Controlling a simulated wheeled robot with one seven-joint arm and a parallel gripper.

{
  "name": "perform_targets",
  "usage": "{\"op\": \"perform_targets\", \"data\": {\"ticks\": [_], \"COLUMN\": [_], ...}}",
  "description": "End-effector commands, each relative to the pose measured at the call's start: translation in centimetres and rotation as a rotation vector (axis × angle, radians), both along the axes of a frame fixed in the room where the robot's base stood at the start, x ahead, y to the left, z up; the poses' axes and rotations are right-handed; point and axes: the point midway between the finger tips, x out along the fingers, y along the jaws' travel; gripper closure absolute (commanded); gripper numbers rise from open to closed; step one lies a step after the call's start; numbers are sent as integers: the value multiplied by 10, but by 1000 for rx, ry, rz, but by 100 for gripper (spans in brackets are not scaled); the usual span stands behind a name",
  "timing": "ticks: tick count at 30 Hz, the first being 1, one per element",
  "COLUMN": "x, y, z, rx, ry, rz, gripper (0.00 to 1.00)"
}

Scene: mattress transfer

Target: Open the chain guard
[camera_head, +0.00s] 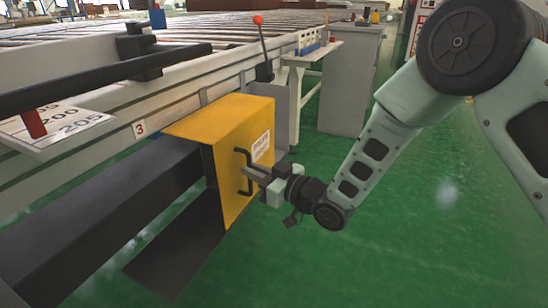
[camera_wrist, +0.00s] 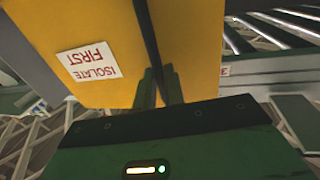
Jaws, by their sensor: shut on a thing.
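The chain guard (camera_head: 187,128) is a yellow box cover on the side of the conveyor, with a white label and a black bar handle (camera_head: 243,172) on its end face. In the wrist view the yellow guard (camera_wrist: 195,40) fills the upper middle, with its label reading "ISOLATE FIRST" upside down. My gripper (camera_head: 256,174) is at the handle and shut on it. In the wrist view my gripper's fingers (camera_wrist: 160,88) close around the dark handle bar (camera_wrist: 148,38). The inside of the guard is hidden.
The roller conveyor (camera_head: 200,30) runs along the back left, with a red-knobbed lever (camera_head: 262,45) beside the guard. A dark beam (camera_head: 100,215) lies left of the guard. A grey cabinet (camera_head: 348,85) stands behind. Green floor (camera_head: 420,240) is clear at right.

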Motion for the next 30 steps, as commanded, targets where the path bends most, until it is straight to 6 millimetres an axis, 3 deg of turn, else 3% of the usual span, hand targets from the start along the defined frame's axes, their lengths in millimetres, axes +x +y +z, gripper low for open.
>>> {"op": "perform_targets", "data": {"ticks": [1, 6, 15, 22, 30], "x": [-19, -69, -132, -152, -155], "y": [7, 25, 47, 54, 55], "z": [0, -1, -1, -1, -1], "rx": [-1, -2, -2, -2, -1], "ry": [5, 3, 1, 0, 0], "rz": [5, 5, 3, 0, -1], "gripper": [100, 100, 100, 100, 100]}}
